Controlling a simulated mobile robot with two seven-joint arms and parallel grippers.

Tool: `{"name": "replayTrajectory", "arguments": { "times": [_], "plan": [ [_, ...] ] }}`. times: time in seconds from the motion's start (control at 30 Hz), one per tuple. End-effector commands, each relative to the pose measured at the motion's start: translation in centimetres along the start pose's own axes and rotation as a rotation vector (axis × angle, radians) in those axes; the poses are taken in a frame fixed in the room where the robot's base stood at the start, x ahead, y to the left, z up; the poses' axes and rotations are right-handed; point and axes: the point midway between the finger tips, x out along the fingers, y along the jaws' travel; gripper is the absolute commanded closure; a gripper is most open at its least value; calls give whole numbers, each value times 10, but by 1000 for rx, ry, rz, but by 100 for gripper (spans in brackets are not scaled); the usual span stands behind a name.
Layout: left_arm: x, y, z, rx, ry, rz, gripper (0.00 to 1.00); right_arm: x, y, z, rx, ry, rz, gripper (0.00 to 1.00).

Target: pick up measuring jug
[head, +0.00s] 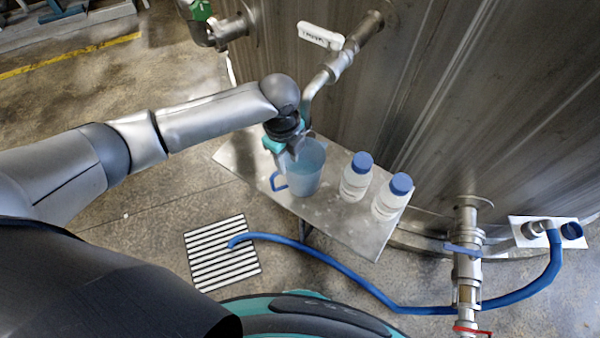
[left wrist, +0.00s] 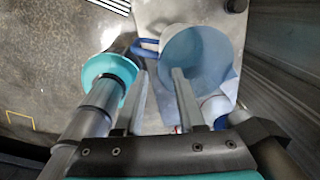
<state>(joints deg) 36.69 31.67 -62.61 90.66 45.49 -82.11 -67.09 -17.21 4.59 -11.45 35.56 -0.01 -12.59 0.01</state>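The measuring jug (head: 308,172) is a translucent bluish jug with a blue handle. It stands upright on the metal shelf (head: 335,222), near a valve pipe of the tank. My left gripper (head: 291,152) is over its rim on the handle side. In the left wrist view my left gripper (left wrist: 160,76) is open. One finger overlaps the jug opening (left wrist: 205,50) and the other is on the handle side, with the rim's near-left edge between them. I cannot tell whether either finger touches the jug. My right gripper is not in view.
Two clear bottles with blue caps, the nearer (head: 355,182) and the farther (head: 388,205), stand right of the jug. The steel tank (head: 430,90) rises behind. A blue hose (head: 350,275) runs from a floor drain (head: 222,262) to the right. Open floor lies left of the shelf.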

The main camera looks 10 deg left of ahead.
Motion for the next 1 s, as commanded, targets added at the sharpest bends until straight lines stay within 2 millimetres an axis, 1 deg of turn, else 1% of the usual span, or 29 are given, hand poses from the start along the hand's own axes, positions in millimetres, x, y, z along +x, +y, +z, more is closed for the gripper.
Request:
{"name": "replayTrajectory", "arguments": {
  "times": [0.03,0.1,0.3,0.5,0.6,0.7,0.9,0.93,1.0],
  "plan": [
    [10,0,0,-1,0,1,61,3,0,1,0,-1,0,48],
    [18,0,0,-2,0,0,61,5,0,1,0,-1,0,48],
    [30,0,-1,-1,1,-1,61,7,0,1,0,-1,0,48],
    [60,0,0,-2,0,1,61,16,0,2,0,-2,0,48],
    [71,0,0,-1,0,0,61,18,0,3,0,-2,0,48],
    [75,-1,0,-1,0,-2,61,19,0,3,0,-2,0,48],
    [75,-1,0,-1,0,-2,61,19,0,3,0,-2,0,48],
    [75,-1,0,-1,0,-2,62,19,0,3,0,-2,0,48],
    [75,-1,0,-1,0,-2,70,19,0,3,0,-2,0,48]
  ]
}}
